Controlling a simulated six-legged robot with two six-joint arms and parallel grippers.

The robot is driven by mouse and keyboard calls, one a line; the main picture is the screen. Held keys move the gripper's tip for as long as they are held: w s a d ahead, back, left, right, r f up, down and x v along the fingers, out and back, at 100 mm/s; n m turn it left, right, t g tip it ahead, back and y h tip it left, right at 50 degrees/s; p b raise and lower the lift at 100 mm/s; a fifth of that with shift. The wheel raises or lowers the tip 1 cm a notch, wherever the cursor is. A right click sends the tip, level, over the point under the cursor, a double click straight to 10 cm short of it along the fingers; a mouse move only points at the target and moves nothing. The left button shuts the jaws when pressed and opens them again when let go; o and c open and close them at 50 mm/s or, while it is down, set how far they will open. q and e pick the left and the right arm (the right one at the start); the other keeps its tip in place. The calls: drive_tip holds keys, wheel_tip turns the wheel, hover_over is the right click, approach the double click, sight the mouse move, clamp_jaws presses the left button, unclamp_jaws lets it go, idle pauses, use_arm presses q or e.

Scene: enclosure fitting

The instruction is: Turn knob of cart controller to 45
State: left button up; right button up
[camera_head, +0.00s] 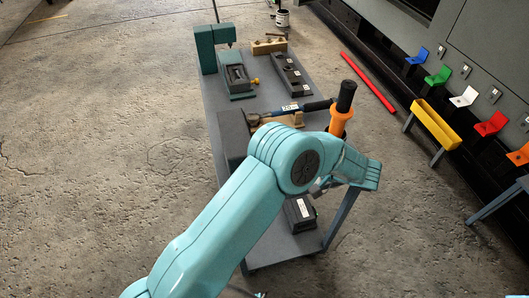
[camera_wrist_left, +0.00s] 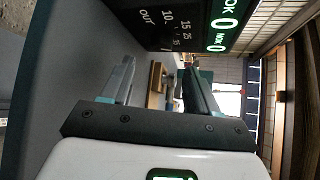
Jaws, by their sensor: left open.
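A dark box with a white label (camera_head: 300,210), which may be the cart controller, sits on the near end of the grey cart (camera_head: 285,245). My teal left arm crosses in front of the cart and hides part of this box. I cannot make out a knob or its setting in either view. My left gripper (camera_wrist_left: 158,75) shows in the left wrist view with two separated fingers and nothing between them. In the head view it is mostly hidden behind my arm's wrist. My right gripper is in neither view.
The cart carries a teal press (camera_head: 210,45), a teal vise (camera_head: 236,75), a dark slotted block (camera_head: 291,75) and an orange-and-black tool (camera_head: 341,115). Coloured brackets and a yellow tray (camera_head: 435,124) line the right. A black panel with green digits (camera_wrist_left: 222,22) is close in the wrist view.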

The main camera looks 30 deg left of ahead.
use_arm(q)
drive_tip(key=p+x, duration=0.1)
drive_tip(key=x, duration=0.5)
drive_tip(key=shift+s+r, duration=0.15)
drive_tip(key=shift+r, duration=0.05)
drive_tip(key=shift+a+f, duration=0.15)
drive_tip(key=shift+a, duration=0.15)
drive_tip(key=shift+s, duration=0.15)
drive_tip(key=shift+a, duration=0.1)
drive_tip(key=c, duration=1)
